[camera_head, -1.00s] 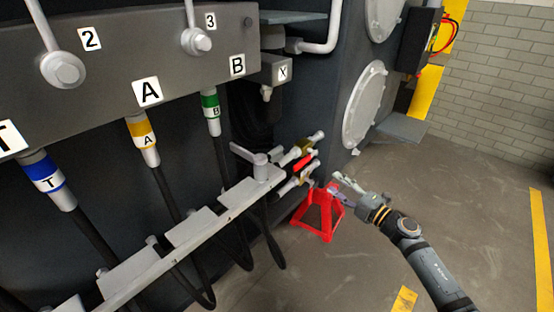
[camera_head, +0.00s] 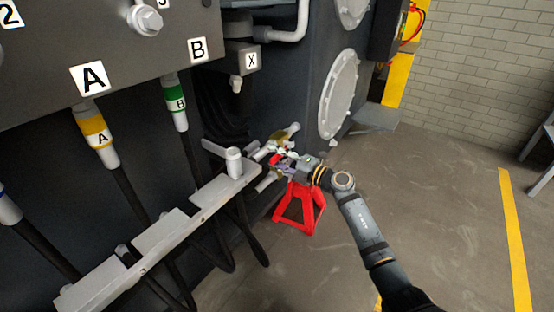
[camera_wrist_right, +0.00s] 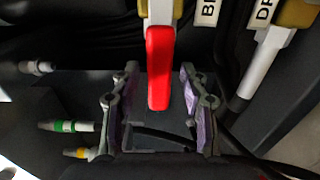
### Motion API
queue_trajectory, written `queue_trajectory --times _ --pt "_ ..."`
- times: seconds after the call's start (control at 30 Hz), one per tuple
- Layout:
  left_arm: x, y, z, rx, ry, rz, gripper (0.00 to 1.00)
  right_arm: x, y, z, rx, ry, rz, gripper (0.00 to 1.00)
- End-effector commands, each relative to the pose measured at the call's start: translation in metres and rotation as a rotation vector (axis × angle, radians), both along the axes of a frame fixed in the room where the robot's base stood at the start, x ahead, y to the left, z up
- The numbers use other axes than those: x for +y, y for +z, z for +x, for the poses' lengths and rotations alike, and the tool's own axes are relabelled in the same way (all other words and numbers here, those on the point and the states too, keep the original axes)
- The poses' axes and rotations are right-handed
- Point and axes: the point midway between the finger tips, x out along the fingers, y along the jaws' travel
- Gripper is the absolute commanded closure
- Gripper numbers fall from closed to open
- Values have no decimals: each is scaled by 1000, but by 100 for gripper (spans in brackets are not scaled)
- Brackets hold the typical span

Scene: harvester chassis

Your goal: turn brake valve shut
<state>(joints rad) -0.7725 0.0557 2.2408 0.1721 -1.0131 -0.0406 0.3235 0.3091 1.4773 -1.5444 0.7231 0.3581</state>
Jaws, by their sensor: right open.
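The red valve handle (camera_wrist_right: 160,70) points down between my fingers in the right wrist view, on a pale pipe. A label starting "BR" (camera_wrist_right: 207,12) is beside it, cut off by the frame edge. My right gripper (camera_wrist_right: 159,72) is open, one finger on each side of the handle, with visible gaps. In the head view my right gripper (camera_head: 284,164) is at the valves by the end of the grey bracket; a bit of the red handle (camera_head: 275,159) shows there, the rest hidden by the gripper. My left gripper is out of view.
A second valve (camera_wrist_right: 297,12) with a brass-coloured body and a "DR" label (camera_wrist_right: 264,12) is close on the right. The grey bracket (camera_head: 165,235) and hoses are left of my gripper. A red stand (camera_head: 299,210) is just below.

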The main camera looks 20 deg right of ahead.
Motion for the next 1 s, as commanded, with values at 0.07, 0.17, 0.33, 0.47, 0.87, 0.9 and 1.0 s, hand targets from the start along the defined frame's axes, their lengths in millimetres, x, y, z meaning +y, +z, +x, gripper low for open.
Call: queue_trajectory --times 0.07,0.17,0.33,0.47,0.87,0.9,1.0 --pt "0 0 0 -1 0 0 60 1 0 1 1 0 1 56" --pt "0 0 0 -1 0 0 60 1 0 1 1 0 1 56" --pt "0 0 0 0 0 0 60 1 0 0 1 0 1 71" --pt "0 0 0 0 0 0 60 0 0 0 1 0 1 88" --pt "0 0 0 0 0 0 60 0 0 0 1 0 1 100" --pt "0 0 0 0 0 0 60 1 0 0 1 0 2 100" --pt "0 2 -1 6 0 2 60 2 1 0 4 0 6 100"
